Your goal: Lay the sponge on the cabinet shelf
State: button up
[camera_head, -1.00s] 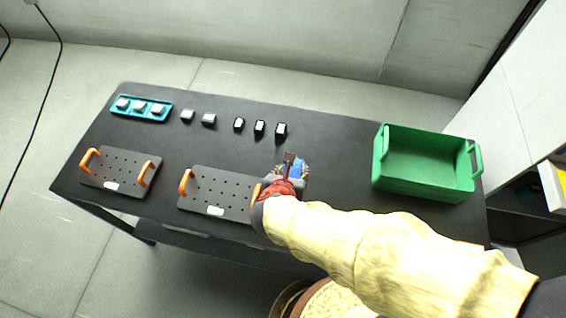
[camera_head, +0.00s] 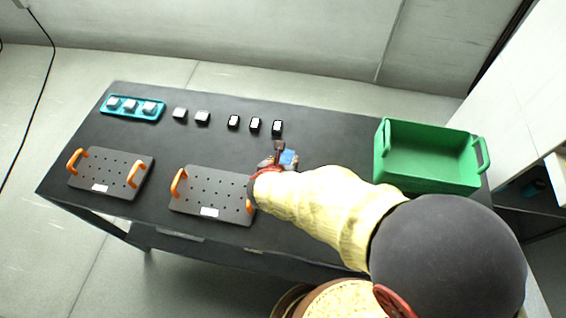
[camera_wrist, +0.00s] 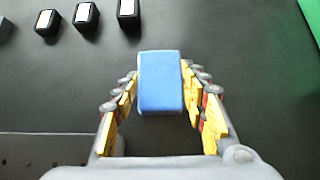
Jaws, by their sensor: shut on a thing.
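The blue sponge (camera_head: 289,158) is a small block above the dark table, between my gripper's fingers. In the wrist view the sponge (camera_wrist: 160,82) sits squarely between both yellow-padded fingers. My gripper (camera_head: 283,153) is shut on it, with bare tabletop behind. In the wrist view my gripper (camera_wrist: 161,90) shows both fingers against the sponge's sides. The white cabinet (camera_head: 520,85) stands at the right, beyond the green bin. Its open dark shelf space (camera_head: 530,190) shows only in part at the right edge, with a small blue item inside.
A green bin (camera_head: 430,188) stands on the table's right end, between my gripper and the cabinet. Two perforated plates with orange handles (camera_head: 212,190) lie along the front edge. Several small blocks (camera_head: 254,126) and a teal tray (camera_head: 120,115) line the back. The centre is partly clear.

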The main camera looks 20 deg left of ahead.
jog(key=shift+f, duration=0.15)
jog(key=o, duration=1)
jog(key=shift+c, duration=0.2)
jog(key=shift+r, duration=0.3)
jog(key=p+v, duration=0.4)
jog(key=v, duration=0.8)
